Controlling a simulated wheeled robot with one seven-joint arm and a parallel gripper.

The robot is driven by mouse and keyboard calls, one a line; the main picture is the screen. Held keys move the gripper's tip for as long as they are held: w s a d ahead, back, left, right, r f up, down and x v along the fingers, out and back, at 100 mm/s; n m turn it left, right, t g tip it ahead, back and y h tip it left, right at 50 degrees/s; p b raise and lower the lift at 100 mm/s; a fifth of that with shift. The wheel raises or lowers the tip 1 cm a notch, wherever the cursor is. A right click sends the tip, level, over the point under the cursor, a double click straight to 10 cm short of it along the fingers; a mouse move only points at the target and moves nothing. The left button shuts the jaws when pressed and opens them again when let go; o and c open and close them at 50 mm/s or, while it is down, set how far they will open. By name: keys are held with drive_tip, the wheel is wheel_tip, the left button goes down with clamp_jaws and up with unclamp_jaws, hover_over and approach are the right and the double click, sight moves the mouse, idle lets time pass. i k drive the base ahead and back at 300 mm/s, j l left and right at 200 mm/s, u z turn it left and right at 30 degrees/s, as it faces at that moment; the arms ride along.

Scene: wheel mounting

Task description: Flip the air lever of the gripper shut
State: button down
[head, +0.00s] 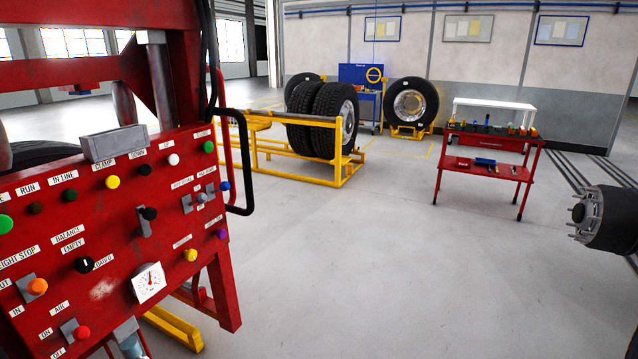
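A red control panel (110,275) fills the left side of the head view, close to me and tilted. Near its lower left a lever with a red knob (82,333) sits on a grey plate, beside labels reading AIR, ON and OFF. A black-knobbed lever (149,214) stands in a grey slot mid-panel. A grey-knobbed lever (202,197) sits on grey plates at upper right; its small labels are too blurred to read. I cannot tell which lever works the machine's gripper, or its setting. My gripper is not in view.
A white dial (148,282) and several coloured knobs are on the panel. A black hose (246,165) loops off its right edge. A yellow rack (265,160) with tyres, a red tool cart (485,160) and a wheel hub (605,218) stand beyond. The grey floor between is clear.

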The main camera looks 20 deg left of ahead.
sight(81, 334)
drive_tip(key=i+u, duration=0.35)
drive_tip(key=i+l+u, duration=0.1)
drive_tip(key=i+u, duration=0.25)
drive_tip(key=i+l+u, duration=0.3)
drive_tip(key=i+j, duration=0.1)
